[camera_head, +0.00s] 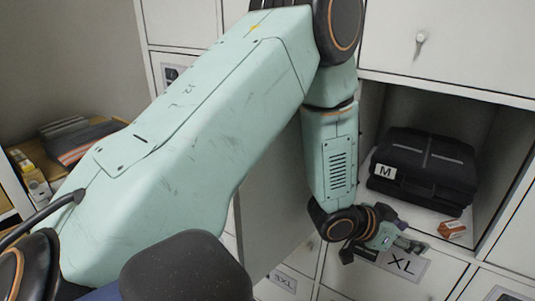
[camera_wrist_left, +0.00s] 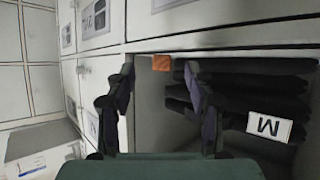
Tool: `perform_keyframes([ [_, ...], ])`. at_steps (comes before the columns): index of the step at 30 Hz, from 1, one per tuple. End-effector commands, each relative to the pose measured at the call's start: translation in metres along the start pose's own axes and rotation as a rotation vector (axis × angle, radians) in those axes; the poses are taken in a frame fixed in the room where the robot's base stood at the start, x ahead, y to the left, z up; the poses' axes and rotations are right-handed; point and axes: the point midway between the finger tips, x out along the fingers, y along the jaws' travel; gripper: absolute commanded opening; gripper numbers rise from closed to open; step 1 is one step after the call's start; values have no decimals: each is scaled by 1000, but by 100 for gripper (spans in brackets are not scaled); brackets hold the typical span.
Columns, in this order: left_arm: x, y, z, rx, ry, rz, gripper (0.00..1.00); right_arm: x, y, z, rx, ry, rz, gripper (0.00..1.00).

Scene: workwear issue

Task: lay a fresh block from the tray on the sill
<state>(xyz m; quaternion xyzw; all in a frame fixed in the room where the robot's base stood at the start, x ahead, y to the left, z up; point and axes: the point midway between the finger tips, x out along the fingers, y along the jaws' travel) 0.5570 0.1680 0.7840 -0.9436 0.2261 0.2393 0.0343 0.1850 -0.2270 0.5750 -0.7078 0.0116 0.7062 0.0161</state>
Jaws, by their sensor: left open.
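A small orange block (camera_head: 452,229) with a pale marking lies at the front edge of the open compartment, on its white sill (camera_head: 416,206). My left gripper (camera_head: 412,240) is open and empty, just left of the block and in front of the drawer front marked XL. In the left wrist view the orange block (camera_wrist_left: 161,62) shows beyond and between the spread fingertips (camera_wrist_left: 160,78), with no finger seen touching it. I cannot make out a tray with certainty. My right gripper is not in view.
Folded black garments labelled M (camera_head: 425,165) fill much of the compartment behind the block. An open grey door (camera_head: 268,200) stands left of it. Closed white drawers (camera_head: 450,40) surround it. Dark folded items (camera_head: 80,142) and small yellowish boxes (camera_head: 30,172) sit on a shelf far left.

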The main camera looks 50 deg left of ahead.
Motion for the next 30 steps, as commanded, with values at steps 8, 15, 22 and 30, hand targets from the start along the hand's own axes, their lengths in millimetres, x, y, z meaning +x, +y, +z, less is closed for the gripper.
perform_keyframes([
  [8,-60,40,200,-240,-482,-121,54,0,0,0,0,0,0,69],
  [15,-171,86,326,-389,-901,-249,54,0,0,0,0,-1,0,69],
  [22,-219,102,358,-429,-1048,-301,54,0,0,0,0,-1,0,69],
  [30,-219,102,358,-429,-1049,-302,54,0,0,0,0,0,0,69],
])
